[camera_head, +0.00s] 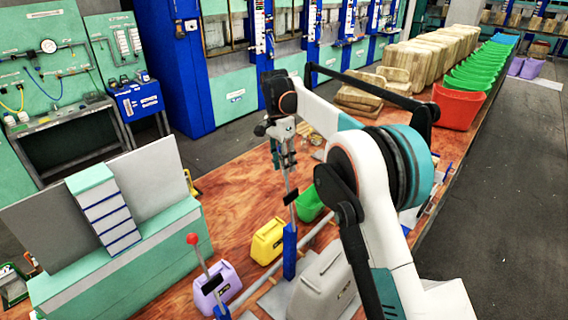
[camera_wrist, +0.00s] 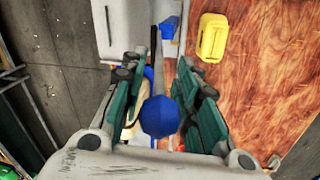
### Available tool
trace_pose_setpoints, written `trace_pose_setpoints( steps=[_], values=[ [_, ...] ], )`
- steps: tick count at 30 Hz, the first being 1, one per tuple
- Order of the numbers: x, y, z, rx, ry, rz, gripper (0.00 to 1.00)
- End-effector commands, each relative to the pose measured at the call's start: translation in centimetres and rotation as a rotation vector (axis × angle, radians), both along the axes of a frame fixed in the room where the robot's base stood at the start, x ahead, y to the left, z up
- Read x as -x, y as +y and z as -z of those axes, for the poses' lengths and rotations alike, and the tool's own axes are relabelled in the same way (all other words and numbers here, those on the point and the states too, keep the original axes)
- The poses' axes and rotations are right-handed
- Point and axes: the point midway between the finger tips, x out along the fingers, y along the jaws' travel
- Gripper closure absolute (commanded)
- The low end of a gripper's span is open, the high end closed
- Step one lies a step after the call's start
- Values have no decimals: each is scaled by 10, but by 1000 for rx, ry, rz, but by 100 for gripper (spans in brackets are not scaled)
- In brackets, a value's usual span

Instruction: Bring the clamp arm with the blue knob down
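The blue knob (camera_wrist: 160,116) shows in the wrist view between the two fingers of my gripper (camera_wrist: 156,78). The fingers stand apart, with narrow gaps beside the knob; I see no firm grip. The clamp arm's dark rod (camera_wrist: 154,50) runs from the knob toward a blue part. In the head view the thin clamp arm (camera_head: 290,190) stands nearly upright above a blue upright bracket (camera_head: 290,252). My gripper (camera_head: 287,160) is at its top end, pointing down; the knob cannot be made out there. A second clamp arm with a red knob (camera_head: 193,239) stands front left, slightly tilted.
A yellow container (camera_head: 268,242), a lilac container (camera_head: 217,286), a green bin (camera_head: 309,205) and a grey case (camera_head: 325,285) stand close by on the wooden table (camera_head: 240,190). A mint stand with grey panels (camera_head: 120,262) is at left. A red bin (camera_head: 458,106) is farther back.

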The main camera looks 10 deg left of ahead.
Motion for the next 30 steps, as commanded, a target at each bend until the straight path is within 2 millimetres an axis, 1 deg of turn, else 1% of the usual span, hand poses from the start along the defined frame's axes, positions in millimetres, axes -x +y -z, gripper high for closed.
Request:
trace_pose_setpoints(
  steps=[1,3,14,19,23,30],
  values=[
    [0,0,0,0,0,0,86],
    [0,0,0,0,0,0,100],
    [0,0,-1,-2,-2,0,100],
    [2,-5,-2,-15,-10,1,100],
    [6,-12,-2,-37,-23,2,100],
    [19,-33,-3,-103,-63,3,100]
  ],
)
